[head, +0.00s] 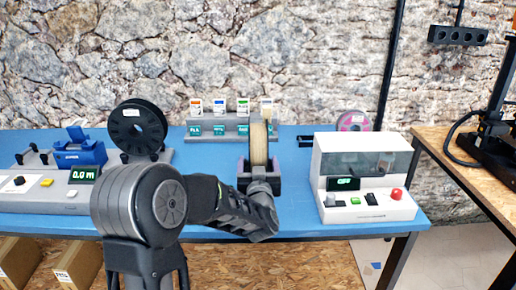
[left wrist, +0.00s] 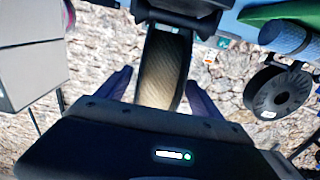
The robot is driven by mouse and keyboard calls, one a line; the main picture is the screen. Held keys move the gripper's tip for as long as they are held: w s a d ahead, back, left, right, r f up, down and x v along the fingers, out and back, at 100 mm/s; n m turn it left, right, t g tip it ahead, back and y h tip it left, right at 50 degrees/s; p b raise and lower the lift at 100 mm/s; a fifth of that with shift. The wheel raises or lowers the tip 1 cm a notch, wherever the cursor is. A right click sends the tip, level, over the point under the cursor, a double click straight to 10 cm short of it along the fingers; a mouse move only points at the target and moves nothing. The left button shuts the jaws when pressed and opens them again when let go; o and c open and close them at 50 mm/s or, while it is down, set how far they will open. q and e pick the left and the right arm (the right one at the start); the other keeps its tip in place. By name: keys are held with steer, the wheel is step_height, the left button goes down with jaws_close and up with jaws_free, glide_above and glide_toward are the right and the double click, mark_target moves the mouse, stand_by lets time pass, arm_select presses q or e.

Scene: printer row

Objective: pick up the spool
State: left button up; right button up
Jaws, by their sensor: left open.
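The spool (head: 259,143), a tan roll standing upright, is at the middle of the blue table. In the left wrist view the spool (left wrist: 165,62) fills the centre, with a dark holder beyond it at the top. My left gripper (head: 259,172) comes in from the front. In the left wrist view its dark purple fingers (left wrist: 158,84) stand on both sides of the spool, open. I cannot tell whether they touch it. The spool's lower part is hidden by the gripper in the head view. My right gripper is out of view.
A black spool (head: 137,127) stands at the left by a blue device (head: 80,150). A white machine (head: 365,180) stands close on the right. A rack with tags (head: 205,128) and a pink spool (head: 353,121) are behind. Some blue table (head: 210,165) is bare left of the spool.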

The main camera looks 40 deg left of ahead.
arm_select(q)
steer(key=shift+x, duration=2.65)
steer(key=shift+d, duration=0.1)
jaws_close()
steer(key=shift+r, duration=0.15)
